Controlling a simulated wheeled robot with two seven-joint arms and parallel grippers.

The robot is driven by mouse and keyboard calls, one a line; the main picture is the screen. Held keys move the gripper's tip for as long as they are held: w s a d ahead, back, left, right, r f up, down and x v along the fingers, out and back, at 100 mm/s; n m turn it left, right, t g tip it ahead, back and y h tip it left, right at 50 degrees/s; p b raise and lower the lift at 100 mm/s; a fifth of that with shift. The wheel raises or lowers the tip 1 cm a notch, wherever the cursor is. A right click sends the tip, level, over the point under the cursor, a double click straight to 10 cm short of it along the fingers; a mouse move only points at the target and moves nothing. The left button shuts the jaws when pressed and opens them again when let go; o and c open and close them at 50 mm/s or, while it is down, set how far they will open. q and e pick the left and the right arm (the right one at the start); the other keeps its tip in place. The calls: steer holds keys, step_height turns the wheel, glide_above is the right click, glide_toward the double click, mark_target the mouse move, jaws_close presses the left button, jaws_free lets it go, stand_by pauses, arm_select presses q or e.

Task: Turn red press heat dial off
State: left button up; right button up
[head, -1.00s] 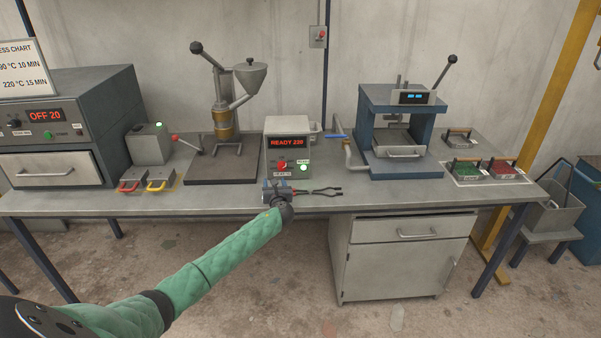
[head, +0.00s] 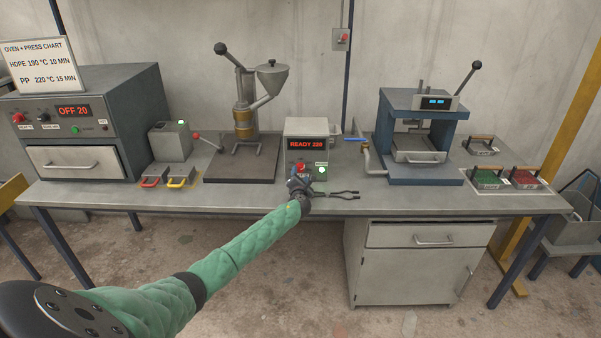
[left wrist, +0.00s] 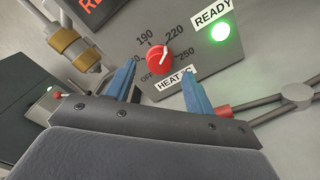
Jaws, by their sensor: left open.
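The red heat dial (head: 300,167) is on the front of a grey control box (head: 325,150) with a lit red display reading READY and a number. In the left wrist view the dial (left wrist: 160,58) has a white pointer line and marks from OFF through 190 and 220 to 250. My left gripper (head: 299,182) is just in front of and below the dial in the head view. In the left wrist view its blue fingers (left wrist: 161,82) are spread, with the dial between and beyond them. Contact cannot be told. My right gripper is not in view.
A green READY lamp (head: 322,170) glows beside the dial. A dark two-pronged tool (head: 340,193) lies on the bench just right of my gripper. A lever press (head: 244,120) stands to the left and a blue press (head: 420,140) to the right.

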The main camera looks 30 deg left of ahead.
mark_target(300, 168)
arm_select(q)
steer(key=shift+x, duration=1.2)
steer(key=shift+w, duration=0.2)
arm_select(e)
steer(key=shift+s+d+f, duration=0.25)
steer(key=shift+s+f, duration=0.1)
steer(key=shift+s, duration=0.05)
arm_select(q)
steer(key=c, duration=1)
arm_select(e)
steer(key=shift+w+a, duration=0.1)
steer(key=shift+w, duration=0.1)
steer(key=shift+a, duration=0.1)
